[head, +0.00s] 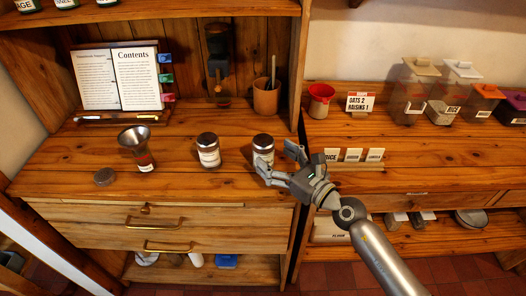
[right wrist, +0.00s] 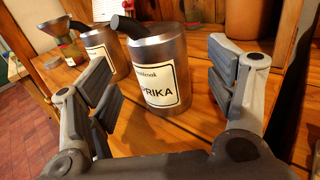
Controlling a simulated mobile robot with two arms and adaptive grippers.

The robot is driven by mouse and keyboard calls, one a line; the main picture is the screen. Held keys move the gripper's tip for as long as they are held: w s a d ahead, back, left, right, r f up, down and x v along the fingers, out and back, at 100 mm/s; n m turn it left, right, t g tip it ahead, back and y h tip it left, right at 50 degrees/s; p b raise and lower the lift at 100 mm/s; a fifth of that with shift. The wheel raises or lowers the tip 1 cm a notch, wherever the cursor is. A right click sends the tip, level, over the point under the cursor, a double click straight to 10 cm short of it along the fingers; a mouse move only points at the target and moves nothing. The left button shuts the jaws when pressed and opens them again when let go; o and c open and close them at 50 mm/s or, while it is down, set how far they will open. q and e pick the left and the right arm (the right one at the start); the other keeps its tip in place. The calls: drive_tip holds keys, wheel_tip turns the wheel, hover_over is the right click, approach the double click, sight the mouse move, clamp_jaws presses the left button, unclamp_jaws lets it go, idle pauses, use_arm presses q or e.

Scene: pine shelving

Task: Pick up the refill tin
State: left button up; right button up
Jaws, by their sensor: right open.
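Two metal tins with white labels stand upright on the wooden counter. The right tin (head: 263,149) is beside my right gripper (head: 279,160); the other tin (head: 208,151) stands to its left. In the right wrist view the near tin (right wrist: 163,85) has a label ending in "PRIKA", and the second tin (right wrist: 100,48) is behind it at left. No label that I can read says refill. My right gripper is open, its fingers spread to either side of the near tin, with no visible grip on it. My left gripper is not in view.
A metal funnel (head: 134,137) sits on a small jar left of the tins, with a round dark lid (head: 104,176) nearby. An open book (head: 118,78) and a terracotta pot (head: 266,98) stand behind. Card holders (head: 354,156) are right of the gripper. The front counter is mostly clear.

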sight(263, 149)
drive_tip(key=shift+x, duration=2.7)
drive_tip(key=shift+f, duration=0.2)
drive_tip(key=c, duration=1.2)
